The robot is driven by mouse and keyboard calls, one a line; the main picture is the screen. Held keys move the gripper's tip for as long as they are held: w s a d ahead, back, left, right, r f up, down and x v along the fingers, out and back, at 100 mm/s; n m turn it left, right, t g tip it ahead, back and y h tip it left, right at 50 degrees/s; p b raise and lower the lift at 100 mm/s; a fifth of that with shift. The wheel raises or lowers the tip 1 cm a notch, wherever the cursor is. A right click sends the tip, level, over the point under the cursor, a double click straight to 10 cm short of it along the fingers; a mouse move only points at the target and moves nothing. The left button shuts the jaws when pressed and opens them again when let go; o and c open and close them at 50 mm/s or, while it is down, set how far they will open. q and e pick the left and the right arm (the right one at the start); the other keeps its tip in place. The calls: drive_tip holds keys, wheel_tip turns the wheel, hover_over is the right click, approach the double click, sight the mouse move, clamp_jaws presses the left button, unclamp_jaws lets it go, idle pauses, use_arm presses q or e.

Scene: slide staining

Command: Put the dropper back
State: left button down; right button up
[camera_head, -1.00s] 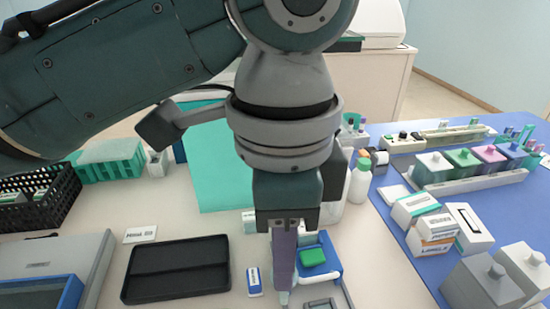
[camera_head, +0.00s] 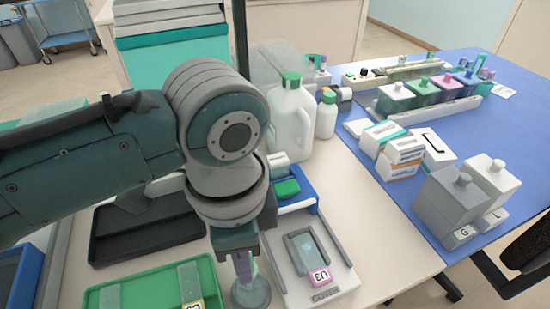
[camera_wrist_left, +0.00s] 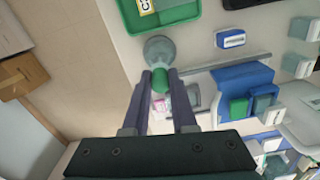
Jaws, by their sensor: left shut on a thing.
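My left gripper (camera_head: 244,268) points down at the front of the table and is shut on the dropper. In the left wrist view the dropper's green bulb (camera_wrist_left: 160,80) sits between my left gripper's two fingers (camera_wrist_left: 161,88). A small clear round bottle (camera_head: 250,292) is right below the fingers; it also shows just beyond the bulb in the left wrist view (camera_wrist_left: 158,48). The dropper's lower part is hidden or see-through, so I cannot tell how far its tip is inside the bottle. My right gripper is not in view.
A green tray (camera_head: 150,262) with slides lies left of the bottle, a black tray (camera_head: 150,240) behind it. A grey-white device with a pink U3 label (camera_head: 318,276) is close on the right. A white jug (camera_head: 290,125) and bottle (camera_head: 326,118) stand behind.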

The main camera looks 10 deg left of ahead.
use_arm(q)
drive_tip(key=shift+f, duration=1.25)
drive_tip(key=shift+f, duration=0.1)
drive_tip(key=shift+f+b, duration=0.4)
drive_tip(key=c, duration=0.7)
unclamp_jaws()
